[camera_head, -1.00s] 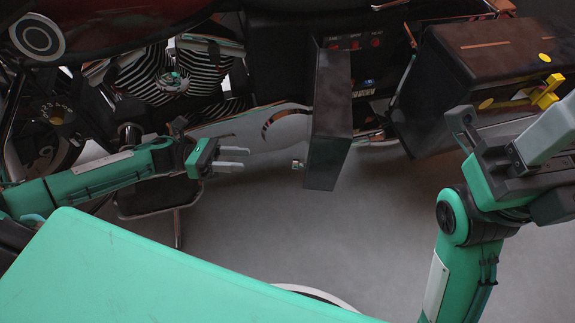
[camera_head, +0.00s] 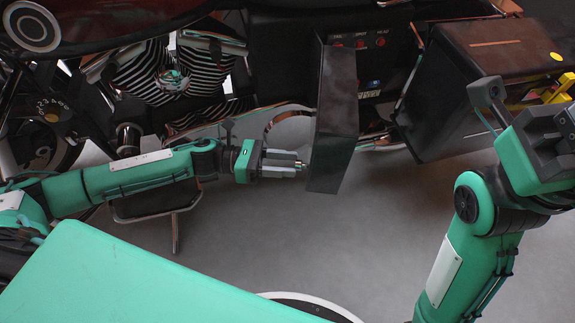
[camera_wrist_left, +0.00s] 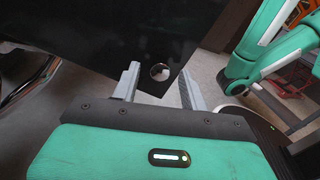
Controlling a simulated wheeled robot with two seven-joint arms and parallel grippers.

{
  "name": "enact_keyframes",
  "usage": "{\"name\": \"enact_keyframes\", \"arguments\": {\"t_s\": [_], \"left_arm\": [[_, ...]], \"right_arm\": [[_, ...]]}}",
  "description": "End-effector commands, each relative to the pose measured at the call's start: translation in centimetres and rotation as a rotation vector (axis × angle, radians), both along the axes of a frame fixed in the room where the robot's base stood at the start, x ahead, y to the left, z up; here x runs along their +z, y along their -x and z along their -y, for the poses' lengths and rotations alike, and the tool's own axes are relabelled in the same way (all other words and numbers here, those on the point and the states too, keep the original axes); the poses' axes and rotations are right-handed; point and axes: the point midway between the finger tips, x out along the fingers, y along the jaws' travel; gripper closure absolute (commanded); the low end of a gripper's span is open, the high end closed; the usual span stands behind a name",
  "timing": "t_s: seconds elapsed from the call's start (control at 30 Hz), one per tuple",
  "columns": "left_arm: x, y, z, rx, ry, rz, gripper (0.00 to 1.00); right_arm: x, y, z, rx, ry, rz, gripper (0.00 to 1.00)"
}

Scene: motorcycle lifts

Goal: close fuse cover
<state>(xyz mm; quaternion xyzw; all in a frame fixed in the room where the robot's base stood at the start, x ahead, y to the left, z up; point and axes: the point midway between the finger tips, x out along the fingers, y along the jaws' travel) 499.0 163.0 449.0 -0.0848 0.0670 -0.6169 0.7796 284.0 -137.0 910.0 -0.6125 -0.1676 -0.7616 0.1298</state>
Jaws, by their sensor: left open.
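The fuse cover (camera_head: 334,115) is a black panel that stands open, swung out from the fuse box (camera_head: 372,60) with its red and blue fuses. A small silver knob (camera_wrist_left: 160,72) sits on the cover near its edge. My left gripper (camera_head: 300,164) is open beside the cover's lower left edge. In the left wrist view the knob lies between its two grey fingers, with no clear contact. My right gripper (camera_head: 530,108) is open at the right, away from the cover, with one finger near the picture's edge.
A dark saddlebag box (camera_head: 490,70) with yellow parts (camera_head: 550,88) is at the upper right, close to my right gripper. The chrome engine (camera_head: 165,80) is at the upper left. The grey floor (camera_head: 380,225) below the cover is clear.

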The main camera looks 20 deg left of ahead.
Motion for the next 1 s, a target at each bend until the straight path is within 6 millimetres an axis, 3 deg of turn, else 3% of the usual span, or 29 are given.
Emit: {"name": "enact_keyframes", "arguments": {"t_s": [0.4,0.43,0.6,0.67,1.0], "left_arm": [[0.0,-0.2,0.9,-0.001,0.000,0.000,0.56],[0.0,-0.2,0.9,-0.001,0.000,0.000,0.58],[0.0,-0.2,0.8,0.000,0.000,0.000,0.91],[0.0,-0.2,0.8,0.000,0.000,0.000,1.00],[0.0,-0.1,1.4,0.022,0.002,0.000,1.00]], "right_arm": [[0.4,0.0,0.2,0.002,-0.015,0.001,0.48],[0.4,0.0,0.2,0.002,-0.015,0.001,0.48],[0.3,0.1,0.2,0.002,-0.014,0.004,0.48],[0.3,0.1,0.2,0.002,-0.013,0.004,0.48],[0.4,0.1,0.1,0.002,-0.007,0.008,0.48]]}}
